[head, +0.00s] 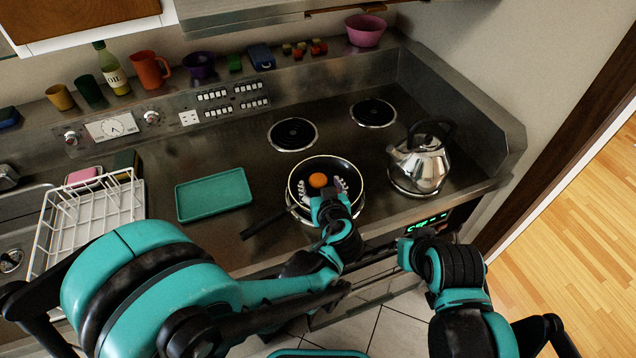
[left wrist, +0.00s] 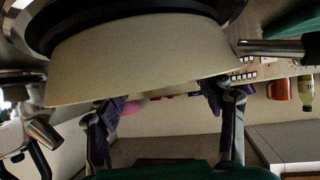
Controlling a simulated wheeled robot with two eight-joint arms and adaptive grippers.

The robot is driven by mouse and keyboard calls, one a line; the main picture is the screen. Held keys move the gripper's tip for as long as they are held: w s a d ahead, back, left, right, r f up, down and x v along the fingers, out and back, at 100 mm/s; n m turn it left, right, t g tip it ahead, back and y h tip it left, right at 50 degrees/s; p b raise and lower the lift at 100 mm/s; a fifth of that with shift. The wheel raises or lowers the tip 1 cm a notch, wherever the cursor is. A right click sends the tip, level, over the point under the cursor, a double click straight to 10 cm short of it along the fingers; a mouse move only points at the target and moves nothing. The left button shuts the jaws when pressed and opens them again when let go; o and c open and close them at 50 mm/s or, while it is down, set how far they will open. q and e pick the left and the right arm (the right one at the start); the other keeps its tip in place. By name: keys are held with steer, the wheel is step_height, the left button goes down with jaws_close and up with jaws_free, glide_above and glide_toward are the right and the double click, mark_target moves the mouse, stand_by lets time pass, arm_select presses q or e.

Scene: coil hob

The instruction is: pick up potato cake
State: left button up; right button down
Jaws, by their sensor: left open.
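A small round orange piece, which I take for the potato cake (head: 318,180), lies in the dark frying pan (head: 334,162) on the front left coil. My left gripper (head: 328,193) is at the near side of the pan, just below the piece in the head view. It is open. In the left wrist view its two purple-tipped fingers (left wrist: 163,105) stand apart, with the pan's pale wall (left wrist: 150,62) behind them. The cake cannot be made out there. My right gripper (head: 405,250) hangs in front of the stove, right of the left one; its fingers are hardly visible.
A shiny kettle (head: 420,162) stands just right of the pan. The pan handle (head: 266,221) points left and forward. A teal tray (head: 213,194) lies left, with a white dish rack (head: 85,215) beyond. The two rear coils are bare.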

mark_target(318, 180)
arm_select(q)
steer(key=b+x, duration=0.1)
steer(key=x, duration=0.2)
steer(key=shift+w+f, duration=0.15)
steer(key=shift+f, duration=0.1)
steer(key=shift+r, duration=0.1)
steer(key=c, duration=1.1)
